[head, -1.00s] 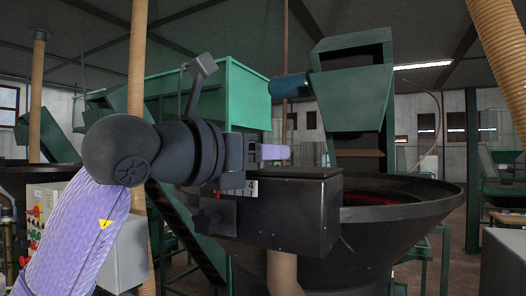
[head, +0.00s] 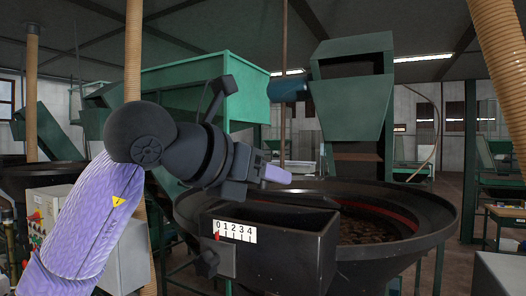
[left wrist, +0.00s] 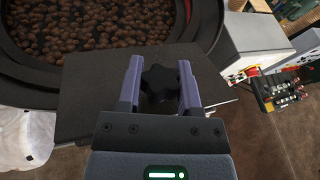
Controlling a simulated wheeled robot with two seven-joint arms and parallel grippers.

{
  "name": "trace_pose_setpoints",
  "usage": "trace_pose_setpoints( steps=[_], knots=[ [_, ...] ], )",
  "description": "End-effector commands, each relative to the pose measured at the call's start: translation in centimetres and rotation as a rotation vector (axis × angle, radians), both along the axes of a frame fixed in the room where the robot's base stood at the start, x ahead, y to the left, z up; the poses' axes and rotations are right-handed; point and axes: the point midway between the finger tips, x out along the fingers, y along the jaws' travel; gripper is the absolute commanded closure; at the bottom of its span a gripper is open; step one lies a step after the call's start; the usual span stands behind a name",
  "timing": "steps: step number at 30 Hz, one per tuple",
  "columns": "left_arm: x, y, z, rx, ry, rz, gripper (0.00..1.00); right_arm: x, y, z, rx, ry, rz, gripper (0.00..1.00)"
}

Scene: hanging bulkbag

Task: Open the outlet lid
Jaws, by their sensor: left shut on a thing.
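A dark metal outlet box (head: 285,247) stands at the front of the big round pan, with a white 0-to-4 scale (head: 235,231) and a red pointer near 0 on its face. In the left wrist view, a black star-shaped knob (left wrist: 167,82) sits over a flat dark plate (left wrist: 95,85) beside the pan. My left gripper (head: 277,174) shows above the box in the head view. Its two fingers, also in the left wrist view (left wrist: 162,84), are shut on the knob from both sides. I cannot tell the lid's position. My right gripper is not in view.
The round pan (head: 420,235) holds brown lumps and has a wide dark rim. A green hopper (head: 353,100) stands behind it. A control cabinet (head: 50,205) with buttons is at the left. A tan pipe (head: 134,60) rises at the left.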

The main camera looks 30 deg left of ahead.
Motion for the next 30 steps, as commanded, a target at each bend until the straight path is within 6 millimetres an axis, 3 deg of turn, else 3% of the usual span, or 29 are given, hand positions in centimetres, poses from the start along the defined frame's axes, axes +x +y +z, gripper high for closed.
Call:
trace_pose_setpoints(
  steps=[1, 3, 9, 30],
  knots=[
    [0.2, 0.0, 1.3, 0.0, 0.028, 0.0, 1.0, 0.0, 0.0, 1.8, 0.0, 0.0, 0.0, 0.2],
    [0.4, 0.0, 1.6, 0.0, 0.074, 0.0, 1.0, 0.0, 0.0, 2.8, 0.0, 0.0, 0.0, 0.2],
    [1.1, 0.0, 1.9, 0.003, 0.187, 0.0, 1.0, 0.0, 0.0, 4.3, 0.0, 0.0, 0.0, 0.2],
    [1.7, 0.0, 2.1, 0.007, 0.286, 0.0, 1.0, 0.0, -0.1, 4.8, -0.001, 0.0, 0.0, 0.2]
  ],
)
